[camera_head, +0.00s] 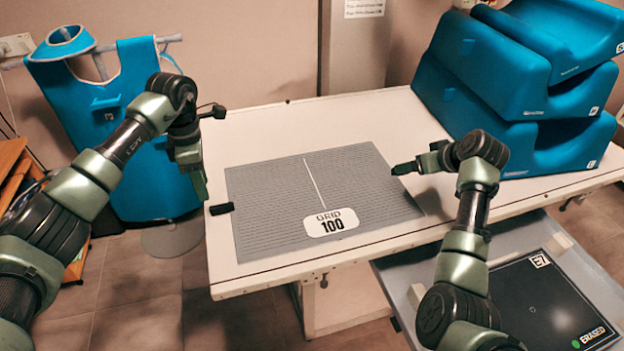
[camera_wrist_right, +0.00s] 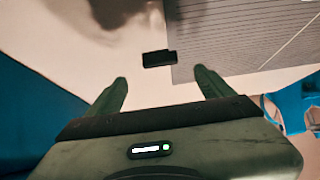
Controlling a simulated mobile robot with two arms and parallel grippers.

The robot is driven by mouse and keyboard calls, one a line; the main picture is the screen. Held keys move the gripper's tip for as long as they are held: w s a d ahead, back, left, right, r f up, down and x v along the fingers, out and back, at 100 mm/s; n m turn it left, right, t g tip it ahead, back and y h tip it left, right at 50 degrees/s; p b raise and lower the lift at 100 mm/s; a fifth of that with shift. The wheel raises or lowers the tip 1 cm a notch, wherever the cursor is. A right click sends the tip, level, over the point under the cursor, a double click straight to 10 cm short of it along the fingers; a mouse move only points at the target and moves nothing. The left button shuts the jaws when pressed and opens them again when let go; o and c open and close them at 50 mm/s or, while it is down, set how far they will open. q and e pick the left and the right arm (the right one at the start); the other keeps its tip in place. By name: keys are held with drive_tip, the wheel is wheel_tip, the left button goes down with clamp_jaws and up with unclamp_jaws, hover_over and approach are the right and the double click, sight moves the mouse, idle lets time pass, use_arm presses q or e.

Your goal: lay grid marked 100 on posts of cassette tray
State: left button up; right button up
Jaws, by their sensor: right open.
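The grey grid (camera_head: 270,195) marked 100 lies flat on the white table, with a black tab (camera_head: 221,209) at its left edge. The dark tab (camera_head: 403,169) at its right edge is by my right gripper (camera_head: 424,163). In the right wrist view, that gripper (camera_wrist_right: 160,78) is open and empty, with a black tab (camera_wrist_right: 158,59) just beyond its fingertips and part of the grid (camera_wrist_right: 225,40) showing. My left gripper (camera_head: 198,182) points down above the table's left side, near the left tab and apart from it; its opening is unclear. The cassette tray (camera_head: 405,293) is at lower right; no posts are clear.
A black cassette (camera_head: 545,300) labelled ERASED lies in the tray, below the white table (camera_head: 270,120). Blue cushions (camera_head: 500,95) are stacked at the table's back right. A blue apron (camera_head: 110,110) hangs at left. The tabletop behind the grid is clear.

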sight(211, 207)
drive_tip(key=shift+w+a, duration=0.1)
drive_tip(key=shift+w, duration=0.15)
use_arm(q)
drive_tip(key=shift+s+d+r, duration=0.3)
drive_tip(key=shift+r, duration=0.15)
use_arm(e)
drive_tip(key=shift+s+r, duration=0.3)
drive_tip(key=shift+s, duration=0.25)
use_arm(q)
drive_tip(key=shift+w+f, duration=0.2)
drive_tip(key=shift+f, duration=3.85)
use_arm(e)
drive_tip(key=shift+x, duration=4.1)
use_arm(q)
drive_tip(key=c, duration=0.7)
use_arm(e)
drive_tip(key=c, duration=0.7)
use_arm(q)
clamp_jaws()
use_arm(e)
clamp_jaws()
use_arm(q)
drive_tip(key=shift+r, duration=0.2)
use_arm(e)
drive_tip(key=shift+w+r, duration=0.15)
drive_tip(key=shift+r, duration=0.1)
